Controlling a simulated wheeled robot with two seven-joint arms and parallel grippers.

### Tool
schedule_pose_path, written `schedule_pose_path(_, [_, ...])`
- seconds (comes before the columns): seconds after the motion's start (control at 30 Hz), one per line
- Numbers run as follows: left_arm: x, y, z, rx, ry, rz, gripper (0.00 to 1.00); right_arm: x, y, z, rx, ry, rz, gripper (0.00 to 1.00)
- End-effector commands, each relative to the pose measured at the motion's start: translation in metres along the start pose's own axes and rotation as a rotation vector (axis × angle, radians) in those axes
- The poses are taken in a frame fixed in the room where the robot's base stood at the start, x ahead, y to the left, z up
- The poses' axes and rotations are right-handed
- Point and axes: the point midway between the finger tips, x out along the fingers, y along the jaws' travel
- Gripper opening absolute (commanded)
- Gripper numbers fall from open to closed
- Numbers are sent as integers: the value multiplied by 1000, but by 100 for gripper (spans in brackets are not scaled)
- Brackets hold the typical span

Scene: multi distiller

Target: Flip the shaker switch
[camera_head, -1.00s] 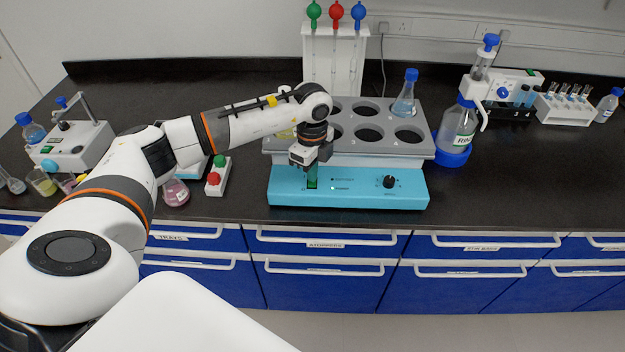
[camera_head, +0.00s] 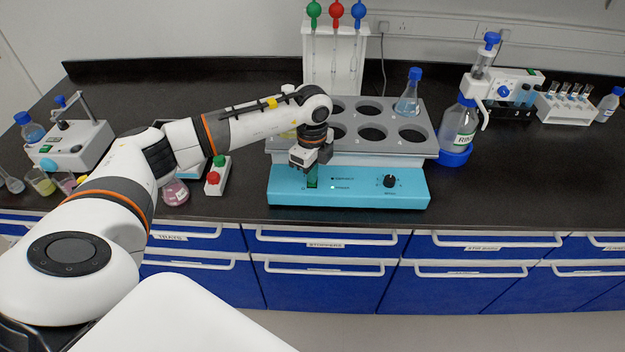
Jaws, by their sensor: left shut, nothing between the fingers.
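The shaker has a turquoise base (camera_head: 365,200) with a black knob (camera_head: 389,181) and a small lit green light on its front panel. Its grey platform (camera_head: 425,150) with several round holes sits on top and holds a blue-capped flask (camera_head: 408,95). A green rocker switch (camera_head: 312,183) shows at the left of the front panel. My left gripper (camera_head: 309,166) is shut and empty, pointing down right at the switch and partly covering it. I cannot tell whether the fingertips touch it. My right gripper is not in view.
A white box with red and green buttons (camera_head: 216,177) and a pink flask (camera_head: 175,191) stand left of the shaker. A large blue-capped bottle (camera_head: 459,128) stands close at its right. The dark bench (camera_head: 540,180) is clear at the front right.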

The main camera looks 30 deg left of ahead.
Motion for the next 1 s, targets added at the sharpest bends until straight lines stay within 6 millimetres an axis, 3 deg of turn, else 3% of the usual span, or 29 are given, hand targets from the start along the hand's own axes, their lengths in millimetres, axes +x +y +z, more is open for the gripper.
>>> schedule_pose_path(0.6, [10, 0, 0, 0, 0, 0, 0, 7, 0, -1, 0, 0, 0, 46])
schedule_pose_path(1.0, [-12, 0, 0, 0, 0, 1, 0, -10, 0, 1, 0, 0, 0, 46])
